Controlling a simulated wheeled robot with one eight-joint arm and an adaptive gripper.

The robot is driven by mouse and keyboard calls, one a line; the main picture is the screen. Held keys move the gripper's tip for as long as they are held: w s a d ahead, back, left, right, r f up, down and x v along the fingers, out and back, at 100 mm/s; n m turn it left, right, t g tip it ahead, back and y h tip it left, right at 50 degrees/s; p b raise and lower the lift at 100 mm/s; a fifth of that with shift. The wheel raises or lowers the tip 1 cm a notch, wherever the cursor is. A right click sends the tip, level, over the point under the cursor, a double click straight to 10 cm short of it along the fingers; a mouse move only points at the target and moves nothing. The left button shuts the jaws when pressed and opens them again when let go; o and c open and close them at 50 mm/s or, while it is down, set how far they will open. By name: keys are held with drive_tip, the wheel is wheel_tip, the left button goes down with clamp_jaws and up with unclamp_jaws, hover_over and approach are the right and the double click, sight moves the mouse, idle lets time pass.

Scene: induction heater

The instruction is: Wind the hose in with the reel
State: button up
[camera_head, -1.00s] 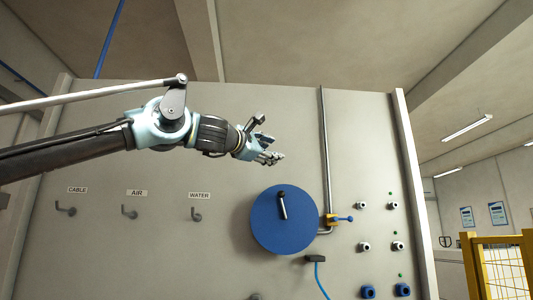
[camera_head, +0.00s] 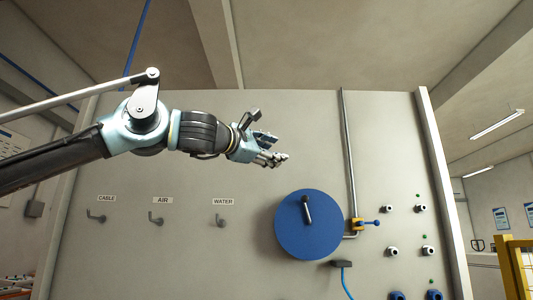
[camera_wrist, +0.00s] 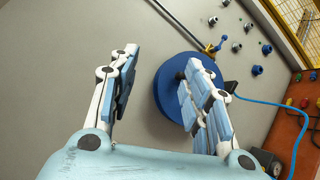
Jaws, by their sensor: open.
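The blue reel (camera_head: 287,238) is a round disc on the grey wall panel, with a dark crank handle (camera_head: 307,209) standing out from its face. A blue hose (camera_head: 346,284) hangs from a dark fitting (camera_head: 342,264) below right of the reel. In the wrist view the hose (camera_wrist: 270,103) runs to the right and down. My gripper (camera_head: 274,149) is open and empty, above and left of the reel in the head view. In the wrist view the reel (camera_wrist: 165,93) lies beyond my gripper (camera_wrist: 165,65), partly hidden by the right finger.
A pipe with a yellow valve (camera_head: 357,224) and blue lever stands right of the reel. Several ports (camera_head: 392,251) are farther right. Hooks labelled CABLE, AIR and WATER (camera_head: 222,219) are on the left. A yellow fence (camera_head: 514,268) stands at far right.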

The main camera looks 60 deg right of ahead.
sight(290, 202)
drive_tip(key=shift+d, duration=0.1)
drive_tip(key=c, duration=0.7)
drive_tip(key=d, duration=0.2)
drive_tip(key=d+g+y, duration=0.1)
drive_tip(key=d, duration=0.1)
drive_tip(key=s+d+g, duration=0.1)
drive_tip(key=d, duration=0.1)
drive_tip(key=shift+f+y, duration=0.3)
drive_tip(key=shift+f, duration=0.1)
clamp_jaws()
drive_tip(key=w+d+f+n+g+y, duration=0.2)
drive_tip(key=d+f+g+y, duration=0.15)
drive_tip(key=d, duration=0.35)
drive_tip(key=w+d+f+n+g+y, duration=0.1)
drive_tip(key=w+d+f+n+y, duration=0.15)
drive_tip(key=w, duration=0.45)
drive_tip(key=w+d+f+n+g+y, duration=0.1)
drive_tip(key=w+f+y, duration=0.15)
drive_tip(key=w, duration=0.45)
drive_tip(key=shift+y, duration=0.45)
drive_tip(key=x, duration=0.3)
drive_tip(key=r+x, duration=0.1)
drive_tip(key=x, duration=0.3)
drive_tip(key=r+x, duration=0.1)
drive_tip(key=x, duration=0.3)
drive_tip(key=shift+s+d, duration=0.4)
drive_tip(key=shift+d, duration=0.05)
drive_tip(key=shift+s+d+r, duration=0.25)
drive_tip(key=shift+s+d, duration=0.1)
drive_tip(key=shift+s, duration=0.05)
